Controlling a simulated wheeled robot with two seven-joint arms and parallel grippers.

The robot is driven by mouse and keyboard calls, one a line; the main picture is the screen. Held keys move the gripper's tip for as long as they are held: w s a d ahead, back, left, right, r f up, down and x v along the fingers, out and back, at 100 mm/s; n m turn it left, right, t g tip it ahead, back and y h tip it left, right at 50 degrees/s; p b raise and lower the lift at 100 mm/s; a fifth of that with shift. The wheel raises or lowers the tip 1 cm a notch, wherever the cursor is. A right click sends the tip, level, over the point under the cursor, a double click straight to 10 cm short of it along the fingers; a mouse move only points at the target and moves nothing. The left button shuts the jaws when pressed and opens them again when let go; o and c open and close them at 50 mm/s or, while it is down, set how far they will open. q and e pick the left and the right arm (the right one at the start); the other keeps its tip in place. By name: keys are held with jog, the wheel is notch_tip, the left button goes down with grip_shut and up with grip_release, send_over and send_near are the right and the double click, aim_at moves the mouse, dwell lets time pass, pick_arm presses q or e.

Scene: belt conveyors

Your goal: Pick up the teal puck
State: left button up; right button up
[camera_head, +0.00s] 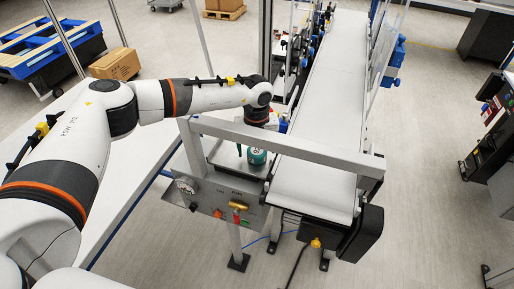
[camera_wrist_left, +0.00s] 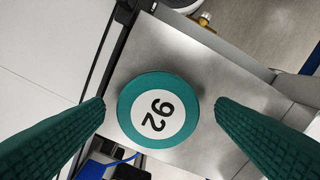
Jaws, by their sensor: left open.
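The teal puck (camera_wrist_left: 158,109) lies on a bare metal plate in the left wrist view, its white face marked 92. In the head view the teal puck (camera_head: 257,156) shows just below the end of my left arm, beside the belt. My left gripper (camera_wrist_left: 160,112) is open, with one green ribbed finger on each side of the puck and a visible gap to both. In the head view the left gripper is mostly hidden behind its wrist and the metal rail. My right gripper is not in view.
A grey metal rail (camera_head: 300,146) crosses close to my left wrist. The white conveyor belt (camera_head: 325,100) runs away to the right of the puck. A control panel (camera_head: 222,205) with knobs and a gauge is in front. A cardboard box (camera_head: 115,64) stands at left.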

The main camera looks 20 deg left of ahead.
pick_arm(q)
jog(key=shift+f, duration=0.85)
jog(key=c, duration=1.1)
